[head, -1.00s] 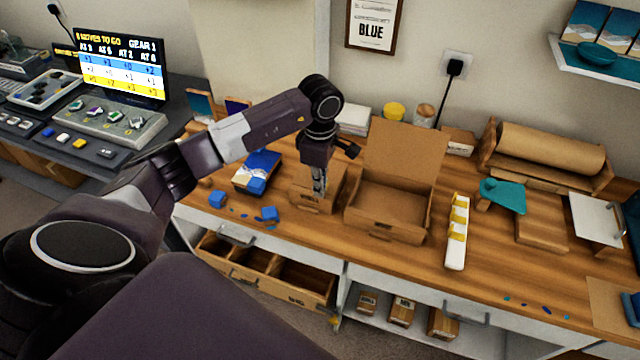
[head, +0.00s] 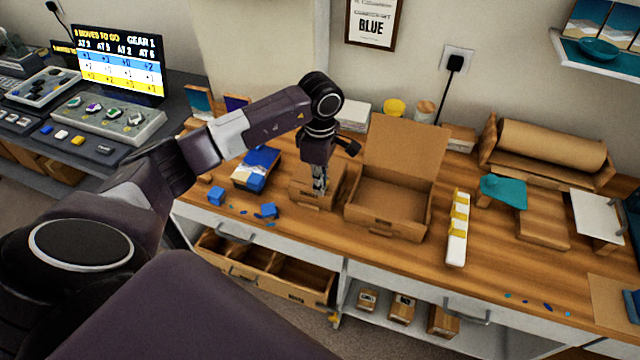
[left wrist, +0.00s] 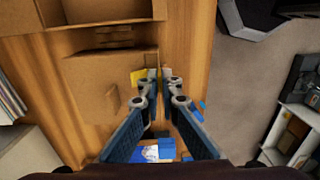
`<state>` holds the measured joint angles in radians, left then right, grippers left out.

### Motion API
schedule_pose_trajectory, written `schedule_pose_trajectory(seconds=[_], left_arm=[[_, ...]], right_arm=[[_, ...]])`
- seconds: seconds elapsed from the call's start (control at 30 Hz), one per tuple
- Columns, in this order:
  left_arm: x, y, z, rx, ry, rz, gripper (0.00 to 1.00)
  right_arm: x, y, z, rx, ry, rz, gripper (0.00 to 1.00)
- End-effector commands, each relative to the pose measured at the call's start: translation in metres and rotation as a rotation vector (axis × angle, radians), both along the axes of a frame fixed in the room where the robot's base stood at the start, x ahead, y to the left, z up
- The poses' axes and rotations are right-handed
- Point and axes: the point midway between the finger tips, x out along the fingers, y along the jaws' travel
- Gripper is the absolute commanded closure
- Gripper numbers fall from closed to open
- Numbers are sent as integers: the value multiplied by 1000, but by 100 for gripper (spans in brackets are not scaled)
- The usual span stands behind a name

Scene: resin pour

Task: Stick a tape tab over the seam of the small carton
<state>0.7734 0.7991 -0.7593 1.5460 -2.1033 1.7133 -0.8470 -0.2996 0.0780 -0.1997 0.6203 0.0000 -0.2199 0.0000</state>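The small brown carton (head: 307,188) stands on the bench, left of a larger open carton (head: 388,203). My left gripper (head: 319,187) points down at the small carton's right part. In the left wrist view its fingertips (left wrist: 159,76) are close together, at the edge of the small carton (left wrist: 95,92). A yellow tape tab (left wrist: 138,77) shows beside the left fingertip, over the carton's edge; the fingers partly hide it. A white strip (head: 455,250) with several yellow tabs lies right of the large carton. My right gripper is out of view.
A blue-and-white box (head: 257,168) and blue blocks (head: 216,196) lie left of the small carton. A paper roll (head: 550,150), a teal piece (head: 503,190) and a wooden block (head: 543,232) stand to the right.

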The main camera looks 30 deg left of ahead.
Motion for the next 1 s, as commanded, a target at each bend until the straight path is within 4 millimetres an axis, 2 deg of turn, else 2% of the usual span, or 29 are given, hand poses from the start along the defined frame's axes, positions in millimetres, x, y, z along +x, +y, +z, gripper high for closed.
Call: schedule_pose_trajectory(seconds=[1.0], left_arm=[[0, 0, -6, 0, 0, 0, 100]], right_arm=[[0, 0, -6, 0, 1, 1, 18]])
